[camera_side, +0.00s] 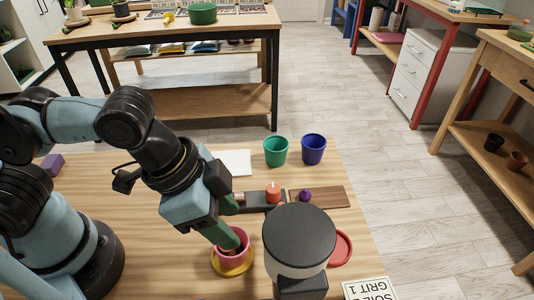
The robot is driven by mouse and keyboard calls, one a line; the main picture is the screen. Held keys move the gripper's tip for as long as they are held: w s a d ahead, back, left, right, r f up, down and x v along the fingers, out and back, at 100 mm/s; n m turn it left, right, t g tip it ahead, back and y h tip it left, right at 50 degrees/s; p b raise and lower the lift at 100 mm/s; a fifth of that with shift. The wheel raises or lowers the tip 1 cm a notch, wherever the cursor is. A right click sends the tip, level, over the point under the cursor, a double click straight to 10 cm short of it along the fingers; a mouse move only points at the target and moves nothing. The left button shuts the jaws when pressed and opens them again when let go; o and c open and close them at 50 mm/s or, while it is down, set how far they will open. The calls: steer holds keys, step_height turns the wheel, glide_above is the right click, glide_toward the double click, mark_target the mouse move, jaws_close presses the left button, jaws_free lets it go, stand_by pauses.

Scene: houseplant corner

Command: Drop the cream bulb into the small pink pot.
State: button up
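The small pink pot (246,254) stands on a yellow saucer (219,270) at the front middle of the table. My gripper (232,243) points down at the pot's mouth, with its green fingers at or just inside the rim. I cannot tell whether the fingers are apart or closed. I cannot make out the cream bulb; the fingers and the pot wall hide the inside of the pot.
An orange bulb-like thing (272,194) and a purple one (305,195) rest on dark and brown boards behind. Green (276,152) and blue (313,150) pots stand farther back. A dark-topped cylinder (298,235) rises right of the pink pot, partly covering a red saucer (343,250).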

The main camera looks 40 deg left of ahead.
steer(key=shift+o, duration=0.2)
steer(key=shift+r, duration=0.15)
steer(key=v, duration=1.2)
steer(key=w+a+f+n+t+y, duration=0.1)
steer(key=w+a+f+n+t, duration=0.1)
steer(key=w+a+f+n, duration=0.2)
steer(key=w+a+f+n+t+y, duration=0.2)
steer(key=w+a+f+n, duration=0.3)
steer(key=w+a, duration=0.4)
steer(key=a, duration=0.4)
steer(key=shift+o, duration=0.3)
steer(key=shift+d+r, duration=0.1)
steer(key=shift+d, duration=0.05)
stand_by(0.9)
